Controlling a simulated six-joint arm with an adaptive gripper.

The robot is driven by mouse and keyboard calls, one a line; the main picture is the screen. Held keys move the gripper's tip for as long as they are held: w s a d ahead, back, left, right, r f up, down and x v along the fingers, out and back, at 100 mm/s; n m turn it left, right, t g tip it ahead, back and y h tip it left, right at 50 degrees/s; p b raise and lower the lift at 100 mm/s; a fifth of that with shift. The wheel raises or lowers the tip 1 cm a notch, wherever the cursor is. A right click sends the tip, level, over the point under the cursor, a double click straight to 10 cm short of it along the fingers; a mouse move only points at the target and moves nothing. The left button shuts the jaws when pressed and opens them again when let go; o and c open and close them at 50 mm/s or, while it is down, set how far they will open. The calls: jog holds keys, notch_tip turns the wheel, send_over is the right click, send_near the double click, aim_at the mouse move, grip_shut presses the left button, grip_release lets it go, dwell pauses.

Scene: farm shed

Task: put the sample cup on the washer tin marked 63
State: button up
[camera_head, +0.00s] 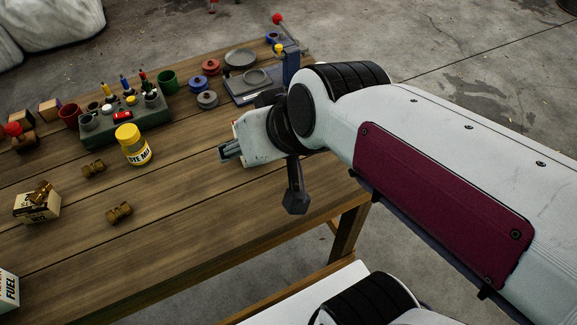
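Two small open cups stand on the wooden table: a green cup (168,82) behind the green tray and a dark red cup (70,116) at its left. I cannot tell which is the sample cup. Three low round tins with centre knobs stand right of the green cup: a red tin (211,67), a blue tin (187,85) and a grey tin (207,99). No number is legible on them. My gripper (229,153) is over the table, nearer than the tins and apart from them, pointing left. Its fingertips are too small to show whether they are open; I see nothing held.
A green tray (124,124) holds several small bottles and pots. A yellow jar (132,144) stands in front of it. Brass fittings (119,213) and a small box (37,206) lie nearer. A scale (255,82) stands at the back right. The table's front middle is clear.

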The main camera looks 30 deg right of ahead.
jog(key=s+d+f+g+h, duration=0.1)
jog(key=s+d+f+g, duration=0.1)
jog(key=s, duration=0.6)
jog(key=shift+s+d+h, duration=0.25)
jog(key=shift+d+h, duration=0.05)
jog(key=shift+d, duration=0.55)
